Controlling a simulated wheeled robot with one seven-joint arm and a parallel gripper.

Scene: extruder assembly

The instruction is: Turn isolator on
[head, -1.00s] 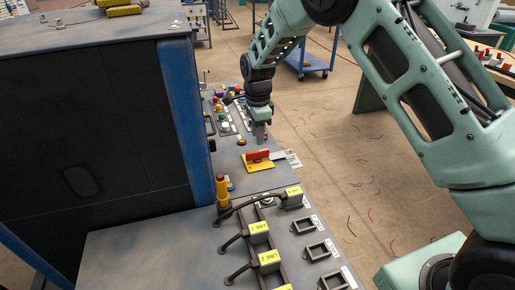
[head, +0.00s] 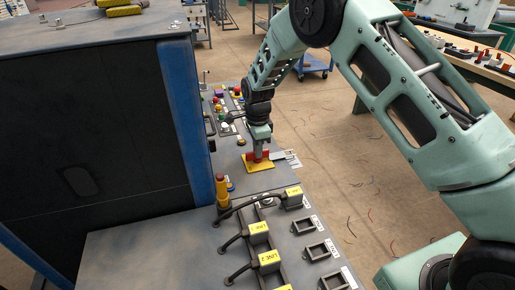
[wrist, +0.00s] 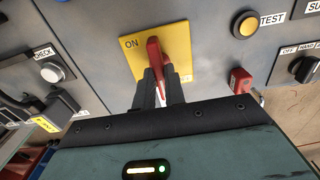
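The isolator is a red handle (wrist: 155,60) on a yellow plate (wrist: 178,52) marked ON; a second label is mostly hidden by my gripper. In the head view the yellow plate (head: 260,168) lies on the grey panel, with red handle parts (head: 248,156) showing beside my gripper. My gripper (head: 262,153) is down at the handle. In the wrist view, the dark fingers of my gripper (wrist: 160,88) flank the handle's near end, close on both sides. I cannot tell whether they press on it.
A yellow-orange TEST button (wrist: 245,25) and a red padlock-like part (wrist: 240,80) are right of the plate. A CHECK button (wrist: 52,72) is to the left.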

